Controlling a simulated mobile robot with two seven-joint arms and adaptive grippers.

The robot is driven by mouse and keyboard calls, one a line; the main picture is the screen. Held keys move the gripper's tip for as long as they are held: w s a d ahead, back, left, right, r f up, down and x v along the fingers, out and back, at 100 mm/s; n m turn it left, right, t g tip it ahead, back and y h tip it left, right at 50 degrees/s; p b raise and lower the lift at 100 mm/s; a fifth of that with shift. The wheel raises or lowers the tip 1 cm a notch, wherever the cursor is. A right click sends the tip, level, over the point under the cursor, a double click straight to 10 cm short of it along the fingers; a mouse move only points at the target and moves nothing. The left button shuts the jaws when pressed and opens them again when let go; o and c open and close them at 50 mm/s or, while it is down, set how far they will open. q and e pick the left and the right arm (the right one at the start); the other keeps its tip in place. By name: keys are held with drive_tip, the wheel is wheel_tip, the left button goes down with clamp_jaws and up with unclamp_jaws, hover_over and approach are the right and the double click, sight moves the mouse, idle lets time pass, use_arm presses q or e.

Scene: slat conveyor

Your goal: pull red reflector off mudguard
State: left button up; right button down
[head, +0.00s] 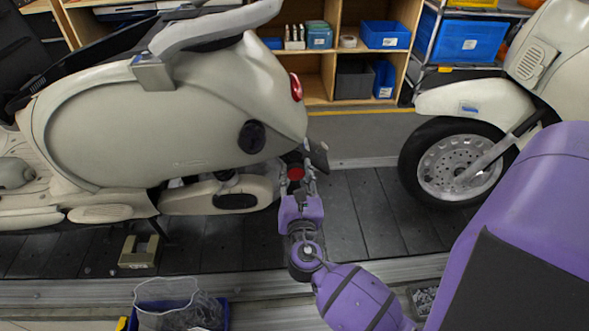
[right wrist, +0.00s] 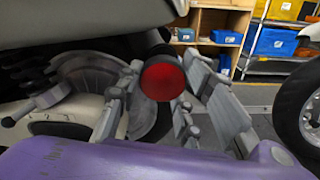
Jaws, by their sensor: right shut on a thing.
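The red reflector (head: 296,172) is a small round disc at the rear of the left cream scooter (head: 150,120), low behind its body. My right gripper (head: 297,179) is shut on it, one finger on each side. In the right wrist view the reflector (right wrist: 163,83) faces the camera between the fingers (right wrist: 160,104). The dark mudguard (head: 318,156) shows only in part beside the gripper. I cannot tell whether the reflector still touches it. My left gripper is not in view.
The scooter stands on a dark slat conveyor (head: 355,215). A second scooter's front wheel (head: 457,165) is to the right. A beige block (head: 139,251) lies at the conveyor's near side. A blue bin (head: 220,316) with clear bags is in front. Shelves (head: 318,64) stand behind.

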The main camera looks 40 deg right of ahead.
drive_tip(key=v, duration=0.6)
idle(0.5)
drive_tip(key=shift+a, duration=0.1)
